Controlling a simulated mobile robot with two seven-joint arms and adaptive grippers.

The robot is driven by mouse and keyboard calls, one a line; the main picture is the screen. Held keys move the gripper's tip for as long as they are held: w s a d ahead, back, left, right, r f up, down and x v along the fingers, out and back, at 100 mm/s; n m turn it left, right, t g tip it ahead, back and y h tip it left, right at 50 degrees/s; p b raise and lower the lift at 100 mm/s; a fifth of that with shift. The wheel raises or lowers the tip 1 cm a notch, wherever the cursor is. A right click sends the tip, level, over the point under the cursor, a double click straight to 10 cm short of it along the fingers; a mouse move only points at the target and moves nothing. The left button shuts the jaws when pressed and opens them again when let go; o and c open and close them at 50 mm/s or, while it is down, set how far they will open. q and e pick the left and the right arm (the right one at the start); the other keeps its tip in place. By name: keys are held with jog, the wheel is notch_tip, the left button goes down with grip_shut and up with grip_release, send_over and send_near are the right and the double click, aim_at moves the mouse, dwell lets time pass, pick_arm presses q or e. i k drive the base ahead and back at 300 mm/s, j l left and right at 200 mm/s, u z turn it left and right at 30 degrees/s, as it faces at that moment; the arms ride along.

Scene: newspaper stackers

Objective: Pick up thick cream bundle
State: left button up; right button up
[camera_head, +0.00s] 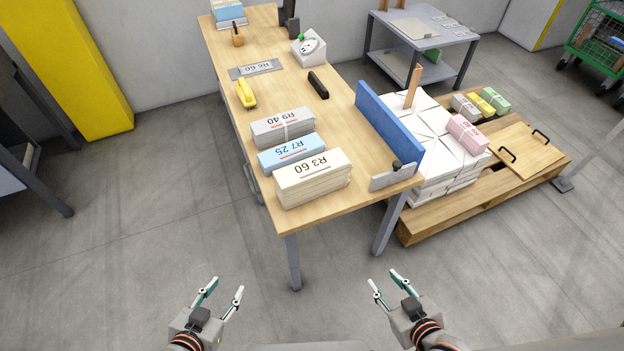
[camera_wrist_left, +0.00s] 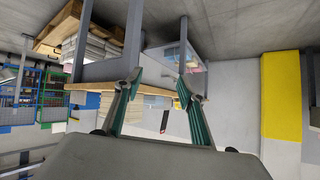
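The thick cream bundle (camera_head: 313,180) lies at the near end of the wooden table (camera_head: 342,202), marked "R3 60". A blue bundle (camera_head: 291,152) marked "R7 25" and a grey bundle (camera_head: 283,127) marked "R9 40" lie behind it. My left gripper (camera_head: 224,291) is open and empty over the floor, in front of the table and apart from the bundle. It also shows open in the left wrist view (camera_wrist_left: 158,88). My right gripper (camera_head: 389,283) is open and empty, in front of the table to the right.
A blue panel (camera_head: 388,132) stands along the table's right edge, with a grey bracket (camera_head: 396,177) at the near corner. A wooden pallet (camera_head: 440,222) with white stacks and a pink bundle (camera_head: 468,133) stands to the right. The floor before the table is clear.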

aim_at(298, 185)
jog(key=j+z, duration=0.35)
jog(key=k+j+z, duration=0.15)
jog(key=z, duration=0.2)
jog(key=k+j+z, duration=0.1)
jog(key=j+z, duration=0.25)
